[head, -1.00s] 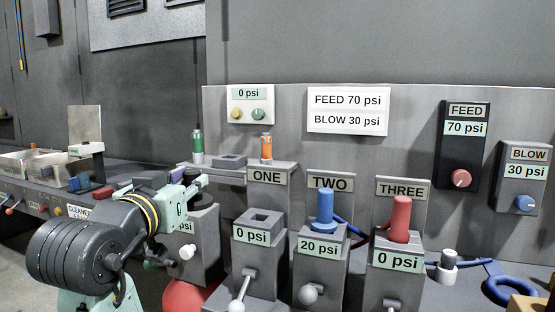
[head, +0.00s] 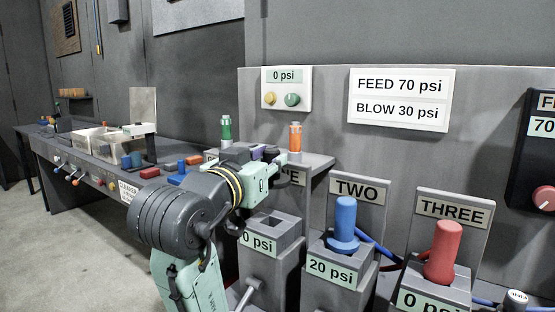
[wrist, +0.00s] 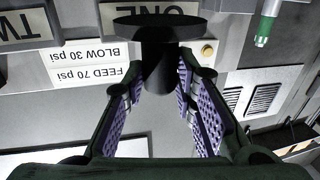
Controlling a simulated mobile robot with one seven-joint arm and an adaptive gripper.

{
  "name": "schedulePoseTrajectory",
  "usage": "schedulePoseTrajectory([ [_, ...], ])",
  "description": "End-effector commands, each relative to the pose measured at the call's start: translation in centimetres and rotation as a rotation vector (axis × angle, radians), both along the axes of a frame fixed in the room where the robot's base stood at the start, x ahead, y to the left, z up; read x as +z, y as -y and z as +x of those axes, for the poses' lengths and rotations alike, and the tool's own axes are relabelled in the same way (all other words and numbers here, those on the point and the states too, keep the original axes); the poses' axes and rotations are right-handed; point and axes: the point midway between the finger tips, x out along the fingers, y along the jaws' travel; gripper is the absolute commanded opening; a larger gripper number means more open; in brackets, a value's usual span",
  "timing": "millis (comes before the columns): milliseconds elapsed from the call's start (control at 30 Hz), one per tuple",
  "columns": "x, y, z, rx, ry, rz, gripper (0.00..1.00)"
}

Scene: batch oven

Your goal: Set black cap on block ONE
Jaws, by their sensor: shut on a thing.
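The black cap (wrist: 158,22), a wide dark disc on a thick stem, is held between the purple pads of my gripper (wrist: 160,80) in the wrist view. In the head view my gripper (head: 280,165) is in front of the ONE sign (head: 293,176) and covers most of it. The cap cannot be made out clearly there. Block ONE (head: 270,262) is grey, with an empty square opening (head: 271,229) in its top and a 0 psi label. My gripper is above and behind this opening in the picture, apart from it.
Block TWO (head: 334,258) bears a blue plug (head: 345,222), and block THREE (head: 432,290) bears a red plug (head: 443,252). Green (head: 226,130) and orange (head: 295,137) cylinders stand behind my gripper. A lever (head: 251,290) sticks out before block ONE.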

Motion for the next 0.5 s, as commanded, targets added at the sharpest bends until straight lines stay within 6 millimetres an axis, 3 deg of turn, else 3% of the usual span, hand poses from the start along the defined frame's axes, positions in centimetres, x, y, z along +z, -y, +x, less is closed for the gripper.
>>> schedulePoseTrajectory([
  [500,-0.43,-0.14,-0.26,-0.001,0.0,0.003,0.0],
])
